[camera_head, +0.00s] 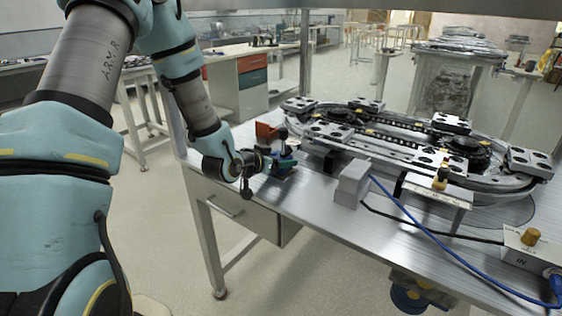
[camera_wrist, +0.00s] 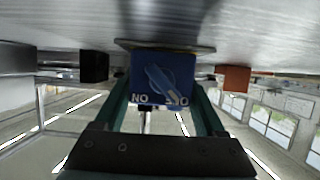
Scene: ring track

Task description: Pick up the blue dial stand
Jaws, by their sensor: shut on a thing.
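The blue dial stand (camera_wrist: 163,72) fills the middle of the wrist view, which shows the bench above it. It has a blue face with a lighter blue dial and white lettering, and a flat base plate. My gripper (camera_wrist: 162,100) has its green fingers on both sides of the stand, shut on it. In the head view the stand (camera_head: 281,166) is at the left edge of the metal bench, partly covered by my gripper (camera_head: 284,163). I cannot tell whether its base touches the bench.
An orange block (camera_head: 266,132) stands just behind the stand; it also shows in the wrist view (camera_wrist: 233,78). A black block (camera_wrist: 94,66) is on the other side. The oval ring track (camera_head: 400,145) fills the bench to the right. A grey box (camera_head: 352,183) stands near the front edge.

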